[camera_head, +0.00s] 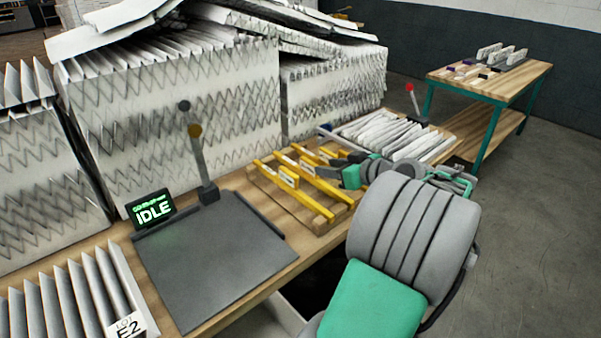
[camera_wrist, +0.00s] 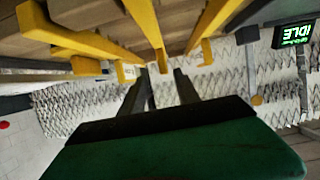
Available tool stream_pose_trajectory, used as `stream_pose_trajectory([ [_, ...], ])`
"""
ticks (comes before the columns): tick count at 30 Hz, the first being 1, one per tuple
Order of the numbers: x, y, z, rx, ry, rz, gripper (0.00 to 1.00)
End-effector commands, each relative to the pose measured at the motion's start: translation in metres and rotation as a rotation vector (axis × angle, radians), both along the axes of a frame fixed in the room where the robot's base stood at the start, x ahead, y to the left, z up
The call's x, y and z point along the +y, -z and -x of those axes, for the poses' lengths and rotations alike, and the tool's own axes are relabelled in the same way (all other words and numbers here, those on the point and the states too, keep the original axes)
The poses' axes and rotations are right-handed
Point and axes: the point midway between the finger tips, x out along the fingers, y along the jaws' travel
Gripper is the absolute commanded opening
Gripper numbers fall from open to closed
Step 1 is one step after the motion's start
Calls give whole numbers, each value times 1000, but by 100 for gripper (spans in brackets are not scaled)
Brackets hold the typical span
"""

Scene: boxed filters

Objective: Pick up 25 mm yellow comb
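Several yellow combs (camera_head: 331,190) with white labels lie side by side on a wooden rack (camera_head: 297,210) on the bench. The label sizes are too small to read, so I cannot tell which comb is 25 mm. My gripper (camera_head: 334,166) is over the right part of the rack, close to the combs, and partly hides those behind it. In the wrist view its dark fingers (camera_wrist: 166,77) stand apart with a gap between them. Yellow combs (camera_wrist: 142,18) show just beyond and above the fingers there. I see no comb clamped between them.
A dark scale-like plate (camera_head: 212,262) with an "IDLE" display (camera_head: 151,209) and a post lies left of the rack. Large pleated filter stacks (camera_head: 180,110) stand behind. White pleated pieces (camera_head: 395,134) lie beyond my gripper. A second table (camera_head: 490,82) stands at the back right.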

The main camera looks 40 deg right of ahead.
Motion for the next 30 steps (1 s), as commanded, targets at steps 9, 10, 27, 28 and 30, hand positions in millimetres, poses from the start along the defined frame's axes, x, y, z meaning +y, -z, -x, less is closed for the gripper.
stream_pose_trajectory([
  [9,14,11,-56,2,-28,-3,38],
  [10,14,13,-61,3,-28,-4,38],
  [27,11,23,-77,3,-19,-2,21],
  [28,11,23,-77,3,-19,-2,19],
  [30,11,23,-77,3,-19,-2,13],
])
